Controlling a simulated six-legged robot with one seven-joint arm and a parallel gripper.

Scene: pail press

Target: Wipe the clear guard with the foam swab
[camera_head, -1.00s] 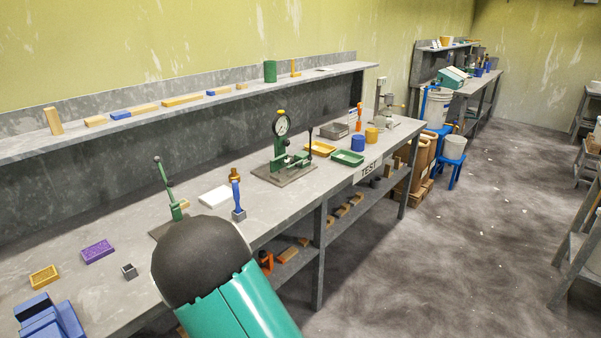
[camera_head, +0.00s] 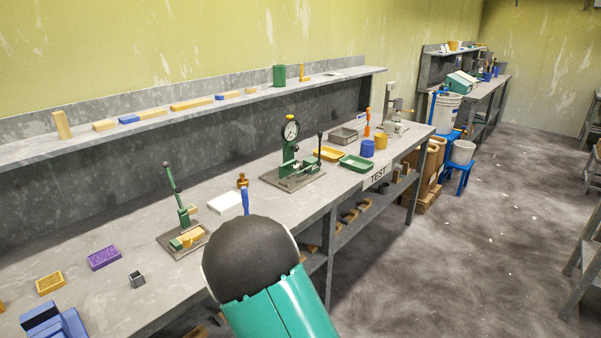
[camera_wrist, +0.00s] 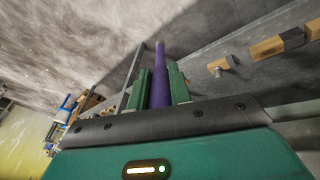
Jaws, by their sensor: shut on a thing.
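My gripper (camera_wrist: 160,80) shows in the wrist view, its two green fingers shut on a violet-blue tapered rod. I take this rod for the foam swab (camera_wrist: 160,62). It sticks out well past the fingertips, beside the front of the bench with floor beyond. No foam head can be made out on it. In the head view my own arm hides my gripper and the swab. I cannot make out a clear guard in either view.
The grey bench (camera_head: 140,275) carries a green lever press (camera_head: 184,215), a gauge press (camera_head: 291,155), a white slab (camera_head: 225,202) and trays. A blue-handled tool (camera_head: 245,200) is partly hidden by my arm. White pails (camera_head: 446,112) stand farther back.

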